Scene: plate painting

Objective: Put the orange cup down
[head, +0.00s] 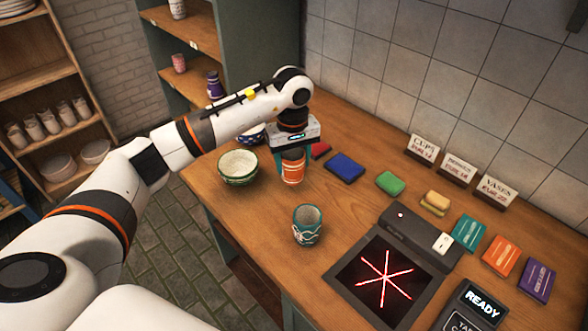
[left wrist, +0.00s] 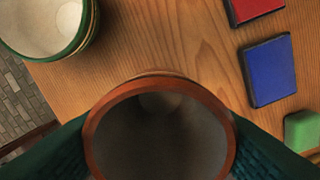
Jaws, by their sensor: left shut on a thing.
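The orange cup (head: 293,168) is upright between the fingers of my left gripper (head: 293,165), at the far part of the wooden counter. In the left wrist view the cup's orange rim (left wrist: 160,78) and pale inside fill the lower middle, with a dark green finger pressed on each side. The wood shows just beyond the cup; I cannot tell whether its base touches the counter. My right gripper is in neither view.
A green-and-white bowl (head: 239,166) stands left of the cup, and a teal cup (head: 307,226) stands nearer. Red (head: 320,149), blue (head: 345,167) and green (head: 390,183) blocks lie to the right. A dark panel with red lines (head: 385,279) is at the front right.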

